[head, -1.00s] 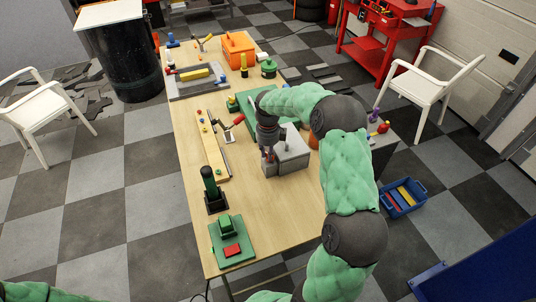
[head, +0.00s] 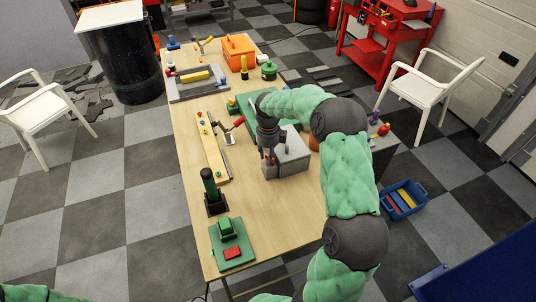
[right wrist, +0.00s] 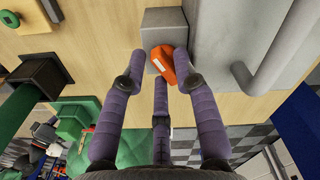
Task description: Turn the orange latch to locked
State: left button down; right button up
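The orange latch (right wrist: 164,62) shows in the right wrist view, on a small grey block (right wrist: 165,25) beside the larger grey housing (right wrist: 228,40). A white mark shows on the latch. My right gripper (right wrist: 160,62) has its purple fingers spread around the latch, one on each side, with a third finger below. The fingers look open; I cannot tell whether any of them touches the latch. In the head view the right gripper (head: 267,157) is at the left end of the grey housing (head: 290,158), and the latch cannot be made out. My left gripper is out of view.
The wooden table (head: 270,208) also carries a green upright cylinder on a dark base (head: 210,188), a green base with a red block (head: 232,245), a long board (head: 212,150) and a red-handled lever (head: 238,122). Bare table lies in front of the housing.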

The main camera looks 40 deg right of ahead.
notch_tip(320, 180, up, 12)
dwell(0.6)
dwell(0.4)
